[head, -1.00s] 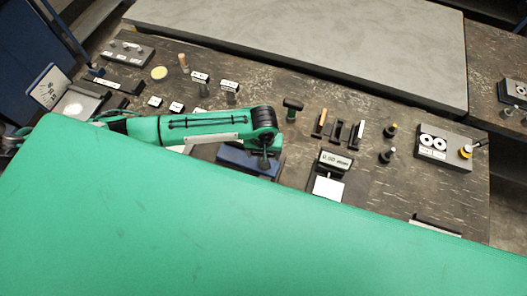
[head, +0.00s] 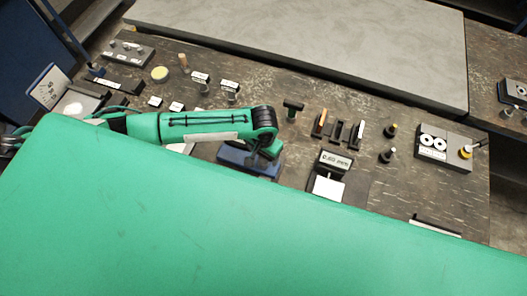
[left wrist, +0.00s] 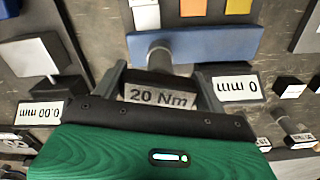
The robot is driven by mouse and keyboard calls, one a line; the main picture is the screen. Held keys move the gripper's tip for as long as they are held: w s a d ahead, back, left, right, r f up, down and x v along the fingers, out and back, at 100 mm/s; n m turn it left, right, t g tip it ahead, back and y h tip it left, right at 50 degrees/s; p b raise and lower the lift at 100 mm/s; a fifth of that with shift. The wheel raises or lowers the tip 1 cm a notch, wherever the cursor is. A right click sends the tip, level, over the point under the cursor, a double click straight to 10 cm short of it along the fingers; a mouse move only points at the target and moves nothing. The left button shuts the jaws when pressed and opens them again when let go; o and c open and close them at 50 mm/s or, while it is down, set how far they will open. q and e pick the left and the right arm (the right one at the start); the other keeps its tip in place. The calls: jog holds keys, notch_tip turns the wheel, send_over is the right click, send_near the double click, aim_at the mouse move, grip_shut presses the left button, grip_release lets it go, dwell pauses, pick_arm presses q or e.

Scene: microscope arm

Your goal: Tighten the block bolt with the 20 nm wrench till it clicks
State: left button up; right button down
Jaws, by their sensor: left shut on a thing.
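In the left wrist view, my left gripper (left wrist: 162,88) is shut on a dark tool with a white "20 Nm" label (left wrist: 160,97), the 20 Nm wrench. A grey cylinder (left wrist: 158,58) shows just beyond the label, in front of a long blue block (left wrist: 215,44). I cannot tell whether the wrench touches the block. In the head view, my left gripper (head: 262,158) is mostly hidden by its own arm, over the blue block (head: 235,158). The wrench cannot be made out there. The block bolt is not clearly visible. My right gripper is not in view.
A green T-handled tool (head: 293,104) stands right of my arm. A gauge with a white display (head: 335,160) stands nearby, with several slim tools behind it. A grey block with white rings (head: 433,143) is at the right. A large grey slab (head: 300,40) lies behind.

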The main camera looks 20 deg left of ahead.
pick_arm(q)
jog(key=shift+m, duration=0.5)
jog(key=shift+n, duration=0.5)
jog(key=shift+r, duration=3.05)
